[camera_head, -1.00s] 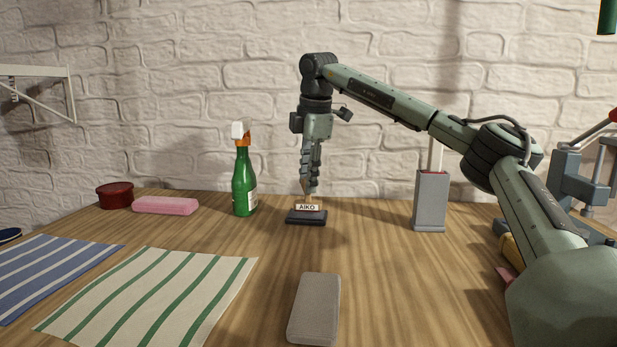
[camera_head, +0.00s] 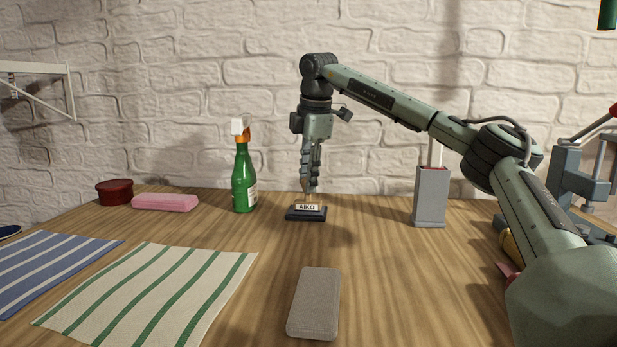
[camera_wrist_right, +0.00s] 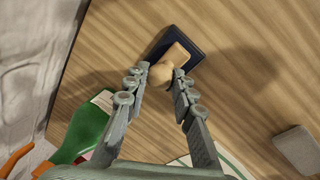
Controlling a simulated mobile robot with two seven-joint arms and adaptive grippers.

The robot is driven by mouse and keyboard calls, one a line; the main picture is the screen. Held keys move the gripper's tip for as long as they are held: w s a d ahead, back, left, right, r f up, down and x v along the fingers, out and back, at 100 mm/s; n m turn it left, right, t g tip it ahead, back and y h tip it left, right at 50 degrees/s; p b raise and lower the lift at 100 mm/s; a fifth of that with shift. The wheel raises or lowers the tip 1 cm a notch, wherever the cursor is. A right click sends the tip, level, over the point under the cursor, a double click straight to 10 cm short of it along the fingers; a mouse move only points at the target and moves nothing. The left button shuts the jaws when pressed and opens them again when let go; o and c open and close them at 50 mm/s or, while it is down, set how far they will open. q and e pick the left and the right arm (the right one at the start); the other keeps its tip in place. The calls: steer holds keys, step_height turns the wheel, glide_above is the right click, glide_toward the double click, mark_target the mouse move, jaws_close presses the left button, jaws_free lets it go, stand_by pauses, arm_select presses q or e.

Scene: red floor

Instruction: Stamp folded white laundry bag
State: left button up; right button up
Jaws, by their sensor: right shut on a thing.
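My right gripper (camera_head: 311,190) points straight down and is shut on the wooden handle of the stamp (camera_head: 307,207), which carries an AIKO label. The stamp is upright on a dark ink pad (camera_head: 291,217) and appears to touch it. In the right wrist view the fingers (camera_wrist_right: 157,80) flank the stamp's round knob (camera_wrist_right: 161,74) over the dark pad (camera_wrist_right: 199,57). A white cloth with green stripes (camera_head: 155,285) lies flat at the front left; it may be the laundry bag, but I cannot tell. My left gripper is out of view.
A green spray bottle (camera_head: 244,180) stands left of the pad, with a pink block (camera_head: 165,202) and a dark red tin (camera_head: 114,192) beyond. A blue striped cloth (camera_head: 45,265) lies far left. A grey block (camera_head: 315,303) lies in front. A grey holder (camera_head: 431,200) stands right.

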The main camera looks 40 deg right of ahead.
steer(key=shift+f, duration=0.1)
stand_by(0.3)
step_height(320, 180, up, 7)
steer(key=p, duration=0.6)
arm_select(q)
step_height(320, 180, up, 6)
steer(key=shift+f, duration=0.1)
